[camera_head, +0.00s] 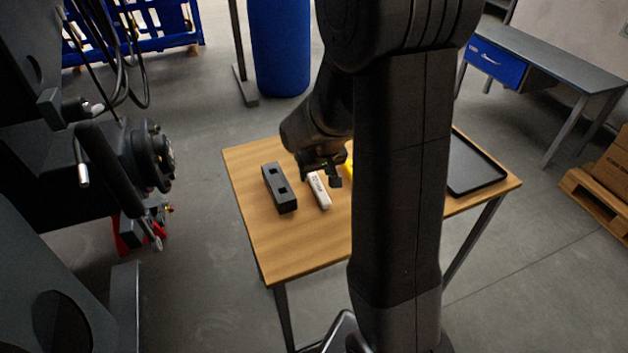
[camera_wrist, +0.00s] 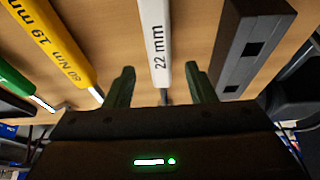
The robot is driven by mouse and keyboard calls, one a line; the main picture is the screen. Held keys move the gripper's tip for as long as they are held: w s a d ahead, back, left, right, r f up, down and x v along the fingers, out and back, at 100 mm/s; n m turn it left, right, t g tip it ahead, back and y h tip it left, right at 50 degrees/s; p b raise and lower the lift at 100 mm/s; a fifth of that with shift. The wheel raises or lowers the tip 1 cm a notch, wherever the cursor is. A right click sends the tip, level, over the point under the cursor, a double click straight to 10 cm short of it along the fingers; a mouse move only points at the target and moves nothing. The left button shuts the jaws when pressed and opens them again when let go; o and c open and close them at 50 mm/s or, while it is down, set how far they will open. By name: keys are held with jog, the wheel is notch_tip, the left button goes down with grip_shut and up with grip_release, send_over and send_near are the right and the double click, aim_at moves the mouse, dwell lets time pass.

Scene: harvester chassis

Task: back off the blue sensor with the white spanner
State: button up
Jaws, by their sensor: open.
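The white spanner (camera_head: 320,192) lies on the wooden table, under and just in front of my gripper (camera_head: 322,176). In the wrist view its white handle (camera_wrist: 155,35), marked "22 mm", runs down to a point between my two open fingers (camera_wrist: 161,88). Neither finger visibly touches it, and I cannot tell how far above it they are. The spanner's far end is hidden behind my gripper body. I cannot make out the blue sensor; the dark machine (camera_head: 150,155) stands at the left of the head view.
A dark block with two square holes (camera_head: 273,176) lies close beside the spanner. A yellow tool (camera_wrist: 55,45) marked "19 mm" and a green one (camera_wrist: 14,78) lie on the other side. A black tray (camera_head: 472,168) is at the table's right. The table's near left is clear.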

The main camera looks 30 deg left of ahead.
jog(key=shift+x, duration=1.3)
jog(key=shift+f+b, duration=0.2)
jog(key=shift+b, duration=0.15)
grip_shut()
